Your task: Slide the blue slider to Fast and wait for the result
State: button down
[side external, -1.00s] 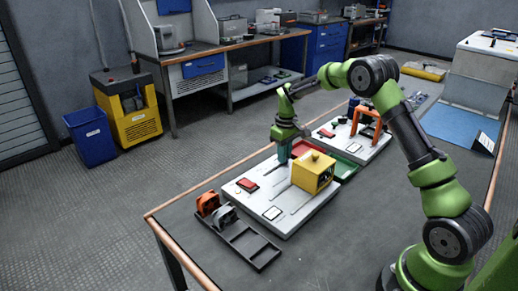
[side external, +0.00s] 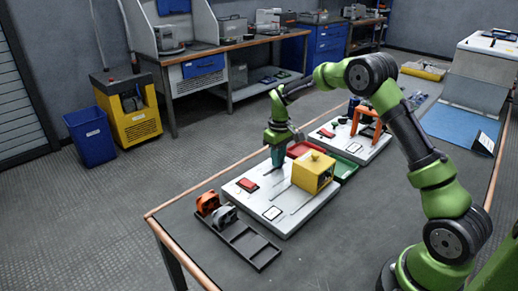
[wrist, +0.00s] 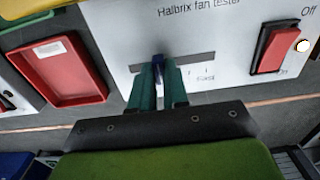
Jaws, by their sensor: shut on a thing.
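The blue slider (wrist: 158,62) stands in a dark slot (wrist: 200,61) on the white panel (wrist: 225,30) labelled "Halbrix fan tester". My gripper (wrist: 158,80) is shut on the slider, left of the slot's middle in the wrist view. Small tick marks lie below the slot, with a blurred label (wrist: 206,78) that seems to read Fast, right of my fingers. In the side view my gripper (side external: 278,162) reaches down to the far edge of the white board (side external: 270,212); the slider is hidden there.
A red rocker switch (wrist: 275,47) with Off and On labels and a small light (wrist: 303,45) is at the right. A yellow box (side external: 312,172) stands on the board. A red tray (wrist: 65,72) lies beside it. Orange and grey parts (side external: 208,203) sit in a black rack (side external: 245,240).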

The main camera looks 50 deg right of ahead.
jog(key=shift+a, duration=3)
jog(key=c, duration=1.3)
grip_release()
jog(key=shift+r, duration=3.55)
